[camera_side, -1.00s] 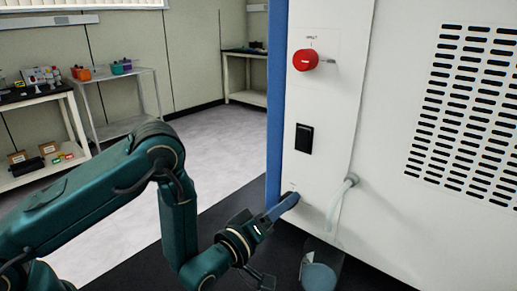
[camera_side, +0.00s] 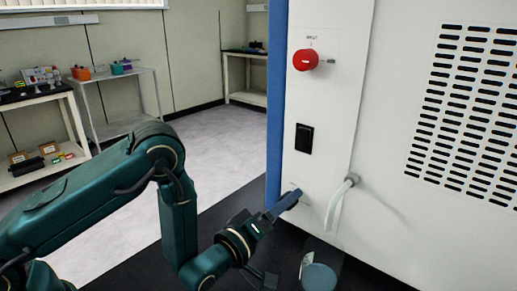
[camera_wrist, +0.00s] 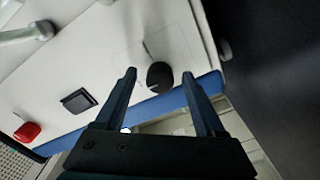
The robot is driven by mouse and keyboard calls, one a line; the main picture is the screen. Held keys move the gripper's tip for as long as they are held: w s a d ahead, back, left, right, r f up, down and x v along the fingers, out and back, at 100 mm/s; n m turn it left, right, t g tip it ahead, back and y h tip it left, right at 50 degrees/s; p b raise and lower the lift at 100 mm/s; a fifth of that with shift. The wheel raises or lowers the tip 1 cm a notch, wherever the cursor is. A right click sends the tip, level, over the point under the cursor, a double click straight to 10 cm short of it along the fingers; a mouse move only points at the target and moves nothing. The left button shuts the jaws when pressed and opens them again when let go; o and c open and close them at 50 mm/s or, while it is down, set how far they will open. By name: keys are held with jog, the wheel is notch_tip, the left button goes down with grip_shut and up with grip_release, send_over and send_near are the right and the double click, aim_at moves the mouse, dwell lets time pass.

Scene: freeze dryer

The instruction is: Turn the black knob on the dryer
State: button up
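The black knob (camera_wrist: 160,76) sits on the white dryer panel (camera_wrist: 120,55), near the blue edge strip in the wrist view. My gripper (camera_wrist: 159,74) is open. One finger is on each side of the knob in the picture, with a visible gap on both sides, and nothing is held. In the side view my gripper (camera_side: 289,198) points at the lower left of the panel, its tips close to the surface. The fingers hide the knob there. I cannot tell how deep the fingertips reach around it.
Above are a black switch (camera_side: 304,138) and a red knob (camera_side: 306,60). A pale hose (camera_side: 340,205) comes out of the panel to the right, over a clear container (camera_side: 319,276) below. Shelves (camera_side: 115,125) stand far behind at left.

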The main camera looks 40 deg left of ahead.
jog(key=shift+s, duration=2.6)
jog(key=w+a+r+n+y, duration=0.1)
jog(key=r, duration=0.4)
jog(key=w+a+r+n+t+y, duration=0.1)
jog(key=a+r, duration=0.1)
jog(key=r, duration=0.3)
jog(key=w+a+r+n+t, duration=0.1)
jog(key=a+r, duration=0.1)
jog(key=r, duration=0.3)
jog(key=shift+w+r+n+y, duration=0.1)
jog(key=shift+n+y, duration=0.2)
jog(key=shift+y, duration=0.1)
notch_tip(320, 180, up, 6)
jog(key=s+a+m+g+h, duration=0.1)
jog(key=s+a+m, duration=0.1)
jog(key=s+f+m+g+h, duration=0.2)
jog(key=s+m+g, duration=0.3)
jog(key=s+m, duration=0.25)
jog(key=s+f+m+g, duration=0.5)
jog(key=s+f+g, duration=0.3)
jog(key=s+f, duration=0.3)
jog(key=s, duration=0.2)
jog(key=shift+s+a, duration=0.3)
jog(key=shift+s, duration=0.05)
jog(key=shift+m, duration=0.45)
